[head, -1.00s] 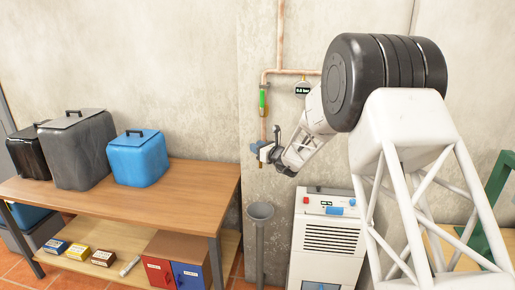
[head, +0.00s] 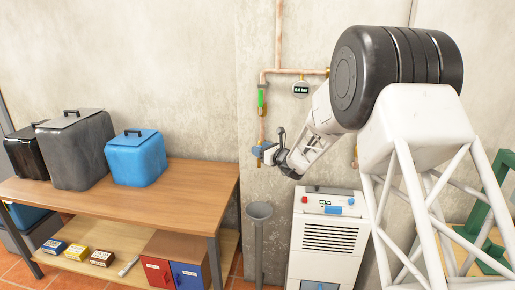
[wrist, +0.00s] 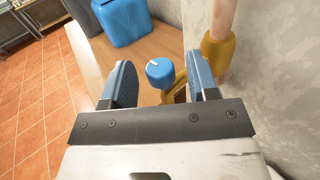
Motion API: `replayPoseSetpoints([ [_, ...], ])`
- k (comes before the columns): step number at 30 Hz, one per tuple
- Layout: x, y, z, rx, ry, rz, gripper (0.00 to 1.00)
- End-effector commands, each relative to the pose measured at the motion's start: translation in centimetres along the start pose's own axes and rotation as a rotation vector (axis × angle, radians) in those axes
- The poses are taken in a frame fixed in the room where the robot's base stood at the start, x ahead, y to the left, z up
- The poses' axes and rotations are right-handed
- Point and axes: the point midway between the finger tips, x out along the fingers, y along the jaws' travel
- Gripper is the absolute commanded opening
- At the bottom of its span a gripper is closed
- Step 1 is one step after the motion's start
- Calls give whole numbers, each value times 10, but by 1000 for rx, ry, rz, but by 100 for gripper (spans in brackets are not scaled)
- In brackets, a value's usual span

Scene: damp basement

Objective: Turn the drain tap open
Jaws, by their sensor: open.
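The drain tap has a round blue knob (wrist: 160,72) with a white mark on its top, joined to a brass body. It sits low on the copper pipe by the wall; in the head view its brass part (head: 257,152) is small and partly hidden by my gripper. My gripper (wrist: 164,84) is open, one blue-grey finger on each side of the knob in the wrist view. The knob shows between the fingertips with gaps on both sides; I cannot tell how deep it lies between them. In the head view my gripper (head: 264,150) is right at the tap.
A copper pipe (head: 278,35) with a green sight tube (head: 262,98) and a gauge (head: 301,89) runs up the wall. Below are a grey funnel drain (head: 259,211) and a white dehumidifier (head: 328,240). A wooden bench (head: 200,180) with bins stands left.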

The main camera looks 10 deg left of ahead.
Motion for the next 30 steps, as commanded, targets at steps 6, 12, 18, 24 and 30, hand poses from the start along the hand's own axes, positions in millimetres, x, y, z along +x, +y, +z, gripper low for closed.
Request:
replayPoseSetpoints([
  [6, -27, 0, 1, 0, -2, -1, 54],
  [12, -43, -1, 1, 0, -1, -1, 54],
  [18, -48, 0, 0, 0, -1, 0, 54],
  [24, -48, 0, 1, 0, -1, 0, 54],
  [30, -50, 2, 4, -13, 3, 7, 54],
])
